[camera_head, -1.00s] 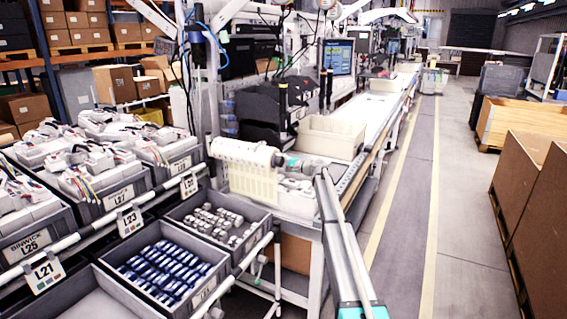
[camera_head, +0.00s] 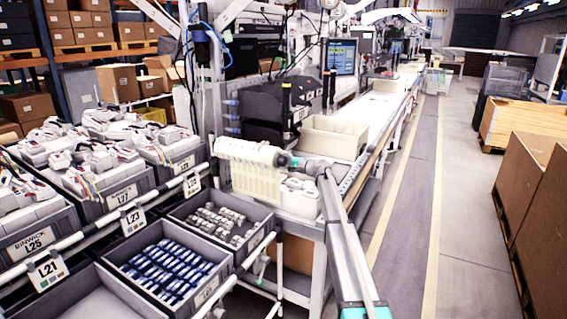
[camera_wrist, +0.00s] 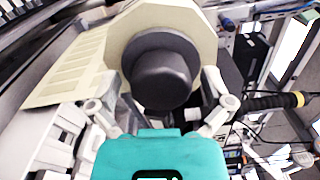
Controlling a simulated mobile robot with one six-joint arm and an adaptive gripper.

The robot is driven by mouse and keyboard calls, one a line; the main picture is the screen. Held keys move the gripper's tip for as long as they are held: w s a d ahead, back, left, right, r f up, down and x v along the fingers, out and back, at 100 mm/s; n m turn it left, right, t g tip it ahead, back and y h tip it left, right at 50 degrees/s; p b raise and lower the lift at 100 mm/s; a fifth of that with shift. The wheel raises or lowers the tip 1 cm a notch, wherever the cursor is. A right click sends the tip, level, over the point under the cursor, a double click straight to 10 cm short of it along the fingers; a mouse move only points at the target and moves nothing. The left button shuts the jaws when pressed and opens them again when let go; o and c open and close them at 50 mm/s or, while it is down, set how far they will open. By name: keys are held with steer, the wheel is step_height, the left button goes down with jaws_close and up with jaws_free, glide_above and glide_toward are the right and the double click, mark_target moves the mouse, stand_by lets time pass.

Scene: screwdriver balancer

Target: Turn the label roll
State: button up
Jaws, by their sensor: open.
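The cream label roll (camera_head: 238,150) lies on its side at the near end of the workbench, with its label strip (camera_head: 262,184) hanging down in front. In the wrist view, the roll (camera_wrist: 190,40) shows end-on, with a dark round knob (camera_wrist: 162,80) at its centre. My gripper (camera_wrist: 160,88) is open, with one finger on each side of the knob. I cannot tell whether either finger touches it. In the head view, my gripper (camera_head: 284,160) is at the roll's right end, and the knob is hidden there.
A cream bin (camera_head: 333,137) stands on the bench behind my gripper. White parts (camera_head: 300,188) lie below it. Grey bins of blue parts (camera_head: 165,262) and metal parts (camera_head: 220,222) are at the lower left. The aisle (camera_head: 409,200) on the right is clear.

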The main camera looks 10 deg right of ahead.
steer(key=v, duration=1.1)
steer(key=shift+s+d, duration=0.2)
steer(key=shift+d, duration=0.05)
steer(key=s+a+f+n+g+h+p, duration=0.15)
steer(key=s+a+f, duration=0.25)
steer(key=s, duration=0.6)
steer(key=s+a+f+n+g+h, duration=0.3)
steer(key=s+a+f, duration=0.1)
steer(key=s, duration=0.5)
steer(key=s+a+f+n+g+h, duration=0.2)
steer(key=s+a+f+g, duration=0.15)
steer(key=s, duration=0.65)
steer(key=s+d+f+n+g+h, duration=0.1)
steer(key=s+h, duration=0.3)
steer(key=s, duration=0.9)
steer(key=s+d+f+n+g+h+p, duration=0.1)
steer(key=s+d+f+h, duration=0.1)
steer(key=s, duration=1.1)
steer(key=shift+d+f+n+g+h, duration=0.3)
steer(key=shift+d+f+n+h, duration=0.15)
steer(key=shift+h, duration=0.6)
